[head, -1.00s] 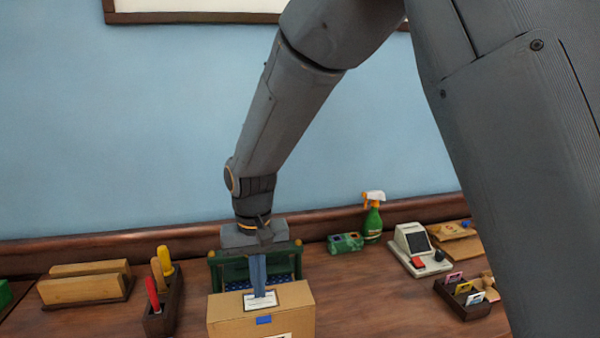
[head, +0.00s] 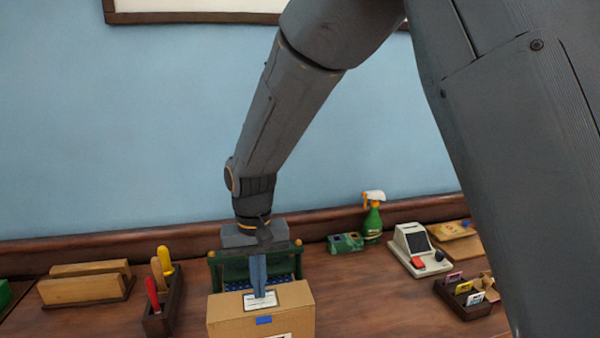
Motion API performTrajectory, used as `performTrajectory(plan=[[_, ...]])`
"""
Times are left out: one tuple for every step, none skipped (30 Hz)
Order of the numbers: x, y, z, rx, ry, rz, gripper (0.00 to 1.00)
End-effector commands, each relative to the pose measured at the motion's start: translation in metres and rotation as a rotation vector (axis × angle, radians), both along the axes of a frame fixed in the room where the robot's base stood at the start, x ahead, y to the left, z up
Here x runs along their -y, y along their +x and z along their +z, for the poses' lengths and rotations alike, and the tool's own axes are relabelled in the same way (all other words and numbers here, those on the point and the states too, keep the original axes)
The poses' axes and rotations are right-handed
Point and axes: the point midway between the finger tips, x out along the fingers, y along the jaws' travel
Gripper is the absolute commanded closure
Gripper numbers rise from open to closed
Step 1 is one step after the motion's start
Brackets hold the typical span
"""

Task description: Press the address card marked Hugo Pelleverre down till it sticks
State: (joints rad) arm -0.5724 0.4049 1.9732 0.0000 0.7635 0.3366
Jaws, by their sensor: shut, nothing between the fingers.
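A white address card (head: 271,301) with a dark border lies on the top of a brown cardboard box (head: 230,306). The writing on it is too small to read. My gripper (head: 260,296) points straight down with its fingers shut and empty. Its fingertips are at the card, seemingly touching it, and hide part of its middle.
A green rack (head: 215,272) stands right behind the box. A tool holder (head: 160,318) is to the left, near wooden blocks (head: 85,285). A spray bottle (head: 372,220), a card terminal (head: 415,250) and a card tray (head: 464,303) are to the right.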

Motion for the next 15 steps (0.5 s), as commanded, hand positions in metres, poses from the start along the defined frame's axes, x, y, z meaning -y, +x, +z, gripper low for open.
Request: performTrajectory(plan=[[0.0,0.0,0.0,0.0,0.0,0.0,1.0],[0.0,0.0,0.0,0.0,0.0,0.0,1.0],[0.0,0.0,0.0,0.0,0.0,0.0,1.0],[0.0,0.0,-0.0001,0.0,0.0,0.0,1.0],[0.0,0.0,-0.0001,0.0,0.0,0.0,1.0],[0.0,0.0,-0.0003,0.0,0.0,0.0,1.0],[0.0,0.0,-0.0006,0.0,0.0,0.0,1.0],[0.0,0.0,-0.0009,0.0,0.0,0.0,1.0],[0.0,0.0,-0.0015,0.0,0.0,0.0,1.0],[0.0,0.0,-0.0019,0.0,0.0,0.0,1.0],[0.0,0.0,-0.0025,0.0,0.0,0.0,1.0],[0.0,0.0,-0.0032,0.0,0.0,0.0,1.0],[0.0,0.0001,-0.0038,0.0,0.0,0.0,1.0],[0.0,0.0001,-0.0044,0.0,0.0,0.0,1.0],[-0.0001,0.0001,-0.0051,0.0,0.0,0.0,1.0]])
